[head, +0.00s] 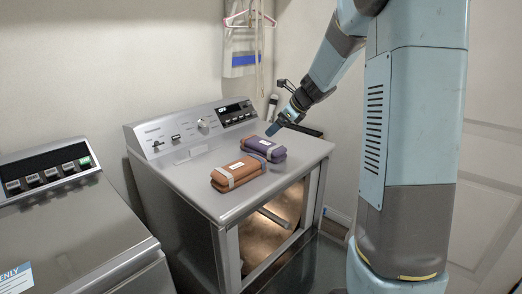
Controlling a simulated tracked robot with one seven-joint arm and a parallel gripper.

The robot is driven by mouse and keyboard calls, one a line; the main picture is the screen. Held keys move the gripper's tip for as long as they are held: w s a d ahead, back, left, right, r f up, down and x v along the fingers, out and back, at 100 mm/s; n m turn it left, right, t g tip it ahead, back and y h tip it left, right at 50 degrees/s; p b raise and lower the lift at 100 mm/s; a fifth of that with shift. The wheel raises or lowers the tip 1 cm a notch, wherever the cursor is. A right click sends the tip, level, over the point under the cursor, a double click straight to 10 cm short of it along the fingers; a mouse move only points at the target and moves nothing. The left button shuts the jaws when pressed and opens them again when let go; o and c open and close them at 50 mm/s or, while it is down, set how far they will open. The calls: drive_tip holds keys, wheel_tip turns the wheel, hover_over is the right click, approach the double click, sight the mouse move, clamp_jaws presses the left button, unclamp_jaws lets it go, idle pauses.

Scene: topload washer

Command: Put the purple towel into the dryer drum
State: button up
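The purple towel (263,148) is a folded bundle with a pale band, lying on top of the dryer (180,178) near its right side. The dryer's front has a large opening, and the drum (291,205) shows through it, lit and tan inside. My gripper (274,129) is above and just behind the purple towel, with a blue fingertip pointing down. A small gap seems to separate the tip from the towel, though contact is hard to judge. The finger spacing is too small to read from this angle.
A folded orange-brown towel (236,174) lies in front of the purple one, close to it. The topload washer (75,235) stands at the left. A hanger (249,18) with cloth hangs on the back wall. The dryer top's left part is clear.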

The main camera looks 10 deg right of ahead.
sight(263, 142)
drive_tip(key=w+f+m, duration=0.1)
drive_tip(key=w+d+f+m, duration=0.1)
drive_tip(key=w, duration=0.1)
drive_tip(key=w+d+f+m, duration=0.1)
drive_tip(key=shift+w+d+f+m, duration=0.15)
drive_tip(key=shift+w+f+m, duration=0.2)
drive_tip(key=shift+w+m, duration=0.05)
drive_tip(key=x, duration=0.8)
drive_tip(key=shift+w+f, duration=0.1)
drive_tip(key=shift+w, duration=0.15)
drive_tip(key=shift+x, duration=2.6)
drive_tip(key=c, duration=1.1)
